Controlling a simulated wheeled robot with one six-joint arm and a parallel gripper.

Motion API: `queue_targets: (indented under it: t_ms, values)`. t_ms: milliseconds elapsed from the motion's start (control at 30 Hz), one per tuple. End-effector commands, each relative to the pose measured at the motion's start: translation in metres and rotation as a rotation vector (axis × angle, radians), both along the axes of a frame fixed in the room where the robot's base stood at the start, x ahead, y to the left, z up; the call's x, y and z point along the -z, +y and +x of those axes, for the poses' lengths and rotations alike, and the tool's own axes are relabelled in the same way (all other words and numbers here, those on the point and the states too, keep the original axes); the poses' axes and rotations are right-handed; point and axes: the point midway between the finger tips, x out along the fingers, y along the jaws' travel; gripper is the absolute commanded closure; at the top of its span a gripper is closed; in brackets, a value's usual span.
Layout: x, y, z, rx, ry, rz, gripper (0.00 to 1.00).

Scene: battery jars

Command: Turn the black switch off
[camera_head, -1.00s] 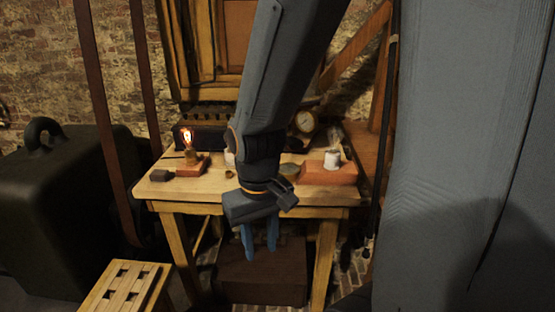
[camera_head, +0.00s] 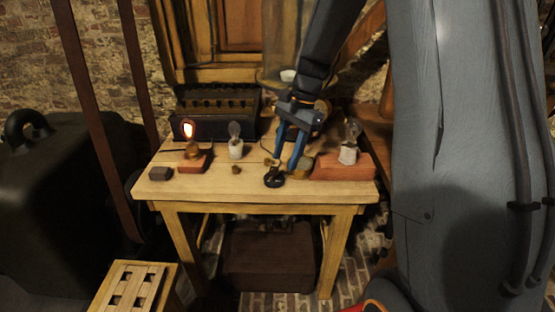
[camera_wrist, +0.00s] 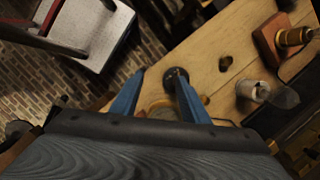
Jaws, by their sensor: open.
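The black switch (camera_head: 274,178) is a small round black piece on the wooden table near its front edge. It also shows in the wrist view (camera_wrist: 177,73), close to the tip of the right-hand finger. Which way its lever is set is too small to tell. My gripper (camera_head: 281,164) is open and empty, with its blue fingers pointing down just behind the switch. In the wrist view my gripper (camera_wrist: 160,77) has its fingers spread apart. A bulb (camera_head: 188,133) on a red-brown block glows at the table's left.
A pale-based unlit bulb (camera_head: 236,148) stands mid-table, and another (camera_head: 349,149) on a red block (camera_head: 333,171) at the right. A small round brass piece (camera_head: 304,165) is close beside my fingers. A dark battery box (camera_head: 217,113) stands at the back.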

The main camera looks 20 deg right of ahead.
Motion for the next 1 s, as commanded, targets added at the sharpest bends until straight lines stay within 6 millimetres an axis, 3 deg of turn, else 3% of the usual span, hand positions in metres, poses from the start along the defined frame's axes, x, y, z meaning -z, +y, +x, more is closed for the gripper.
queue_targets:
  t_ms: [100, 267, 800, 1000]
  values:
    - [-0.004, -0.010, 0.033, 0.174, 0.051, 0.051, 0.59]
    - [-0.004, -0.014, 0.052, 0.286, 0.087, 0.086, 0.59]
    - [0.058, 0.012, 0.050, 0.300, 0.093, 0.090, 0.59]
    - [0.067, 0.015, 0.050, 0.300, 0.091, 0.089, 0.59]
